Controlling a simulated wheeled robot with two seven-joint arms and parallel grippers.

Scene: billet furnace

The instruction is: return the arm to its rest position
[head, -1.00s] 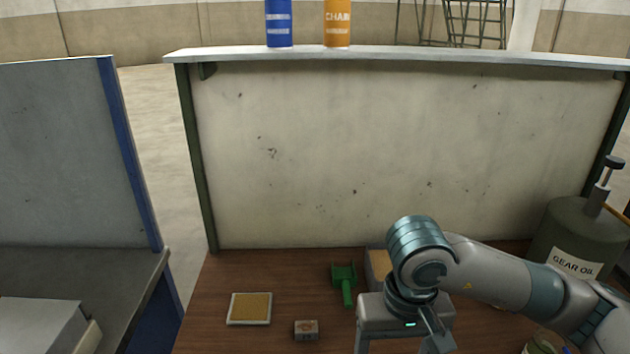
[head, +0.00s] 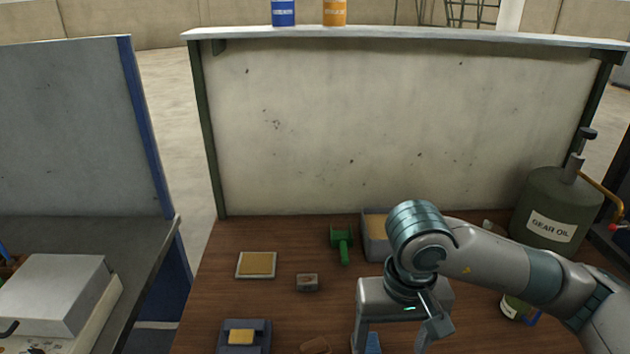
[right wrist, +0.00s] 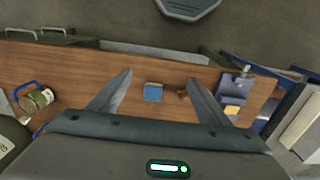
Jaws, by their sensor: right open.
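My right arm comes in from the right in the head view, bent over the workbench (head: 215,290). Its right gripper (head: 398,335) points down over the front of the bench, jaws spread wide and nothing between them. The right wrist view also shows the two fingers of the gripper (right wrist: 160,80) apart and empty. A small blue block (right wrist: 153,93) lies on the wood below and between the fingers in that view; it is partly visible by the left finger in the head view (head: 373,343). My left gripper is not in view.
A gear oil can (head: 550,215) and a jar (head: 513,307) stand right, near my arm. A grey bin (head: 374,240), green tool (head: 342,240), small block (head: 307,282), tan-topped tile (head: 256,265) and yellow-padded holder (head: 244,337) lie on the bench. A back panel (head: 400,130) rises behind.

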